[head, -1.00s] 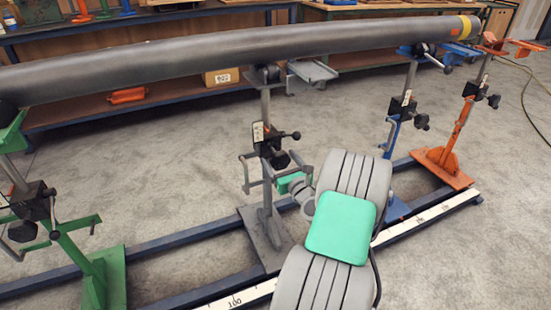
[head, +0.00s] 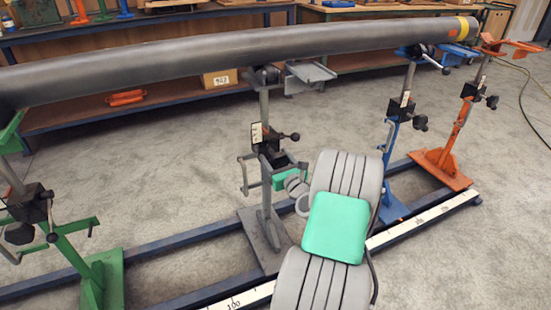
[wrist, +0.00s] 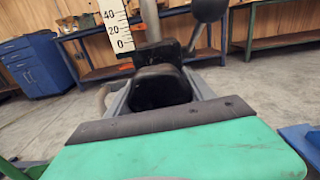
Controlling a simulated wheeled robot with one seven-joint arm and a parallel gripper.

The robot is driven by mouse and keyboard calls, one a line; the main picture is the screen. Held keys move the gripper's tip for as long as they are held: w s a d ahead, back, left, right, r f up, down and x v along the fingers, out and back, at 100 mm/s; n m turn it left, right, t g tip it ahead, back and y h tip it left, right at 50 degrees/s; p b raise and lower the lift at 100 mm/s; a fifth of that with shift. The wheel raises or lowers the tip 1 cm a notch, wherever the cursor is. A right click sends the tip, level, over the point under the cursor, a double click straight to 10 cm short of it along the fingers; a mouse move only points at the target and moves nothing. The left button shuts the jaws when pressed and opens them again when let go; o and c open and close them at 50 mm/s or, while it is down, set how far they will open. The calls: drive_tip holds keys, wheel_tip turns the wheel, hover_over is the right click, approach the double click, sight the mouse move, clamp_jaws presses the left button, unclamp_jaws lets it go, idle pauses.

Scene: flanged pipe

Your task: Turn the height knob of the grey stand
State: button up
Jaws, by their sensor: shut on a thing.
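The grey stand (head: 266,215) stands mid-frame in the head view, its post rising to a roller under the pipe. Its black clamp block (head: 266,137) carries a lever with a black ball. The black height knob (wrist: 160,88) shows large in the wrist view, directly in front of the green palm. My gripper (head: 279,163) is at the stand just below the clamp block. It is shut on the knob, with a grey finger on each side of it in the wrist view. In the head view my gripper and arm largely hide the knob.
A long grey pipe (head: 200,55) lies above the stands. A green stand (head: 100,278) is at left; blue (head: 390,165) and orange (head: 455,150) stands are at right. The lever's black ball (wrist: 209,9) is close above the knob. Blue floor rails (head: 165,240) run beneath.

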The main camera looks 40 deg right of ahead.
drive_tip(key=c, duration=0.3)
drive_tip(key=shift+n, duration=0.4)
drive_tip(key=n, duration=0.4)
drive_tip(key=shift+n, duration=0.3)
drive_tip(key=n+b, duration=0.1)
drive_tip(key=n, duration=0.4)
drive_tip(key=shift+d, duration=0.1)
drive_tip(key=n+b, duration=0.2)
drive_tip(key=n, duration=0.3)
drive_tip(key=shift+n+b, duration=0.4)
drive_tip(key=n+b, duration=0.3)
drive_tip(key=n, duration=0.2)
drive_tip(key=shift+r+n, duration=0.1)
drive_tip(key=shift+n, duration=0.2)
